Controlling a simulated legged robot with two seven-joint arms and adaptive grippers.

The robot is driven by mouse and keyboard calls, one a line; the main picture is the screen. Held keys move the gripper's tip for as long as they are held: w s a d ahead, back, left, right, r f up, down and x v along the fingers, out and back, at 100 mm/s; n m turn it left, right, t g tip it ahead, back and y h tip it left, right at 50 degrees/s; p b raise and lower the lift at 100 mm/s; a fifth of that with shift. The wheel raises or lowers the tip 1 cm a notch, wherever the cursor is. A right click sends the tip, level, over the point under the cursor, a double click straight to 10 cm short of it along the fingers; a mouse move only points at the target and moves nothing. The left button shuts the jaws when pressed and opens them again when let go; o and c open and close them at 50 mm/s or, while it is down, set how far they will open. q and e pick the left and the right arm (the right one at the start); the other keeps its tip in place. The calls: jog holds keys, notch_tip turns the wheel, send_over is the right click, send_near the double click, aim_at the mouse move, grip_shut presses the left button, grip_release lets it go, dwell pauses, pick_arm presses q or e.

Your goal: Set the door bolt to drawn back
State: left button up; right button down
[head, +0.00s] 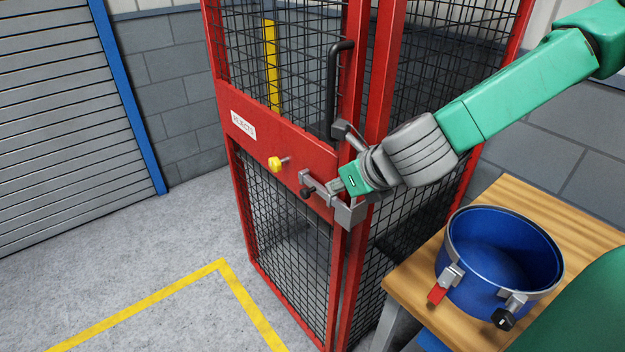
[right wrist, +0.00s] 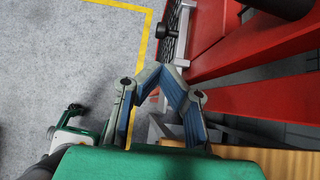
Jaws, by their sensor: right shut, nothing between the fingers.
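The door bolt (head: 318,187) is a grey bar with a black knob (head: 307,194), low on the red crossbar of a mesh cage door. Its bar runs right toward a grey block (head: 350,213) at the door's edge by the post; the gripper partly covers this stretch, and I cannot tell how far the bar enters the block. My right gripper (head: 336,187) is shut and empty, close beside the bolt's right part; contact is unclear. In the right wrist view its blue-padded fingers (right wrist: 164,76) meet below the black knob (right wrist: 167,31). My left gripper is not in view.
A yellow knob (head: 275,163) sits left of the bolt, and a black door handle (head: 336,85) stands above. At right, a wooden table (head: 517,196) holds a blue pot (head: 500,255) with clamps. Open grey floor with yellow lines (head: 150,300) lies left.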

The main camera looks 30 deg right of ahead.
aim_at(303, 190)
jog(key=x, duration=0.3)
jog(key=a+x, duration=0.1)
jog(key=x, duration=0.5)
jog(key=shift+a+r+b, duration=0.1)
jog(key=shift+a+b, duration=0.05)
jog(key=shift+b, duration=0.25)
jog(key=shift+w+f, duration=0.2)
jog(key=shift+w, duration=1.35)
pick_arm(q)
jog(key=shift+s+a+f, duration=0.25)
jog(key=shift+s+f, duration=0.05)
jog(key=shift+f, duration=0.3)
pick_arm(e)
jog(key=shift+d, duration=0.2)
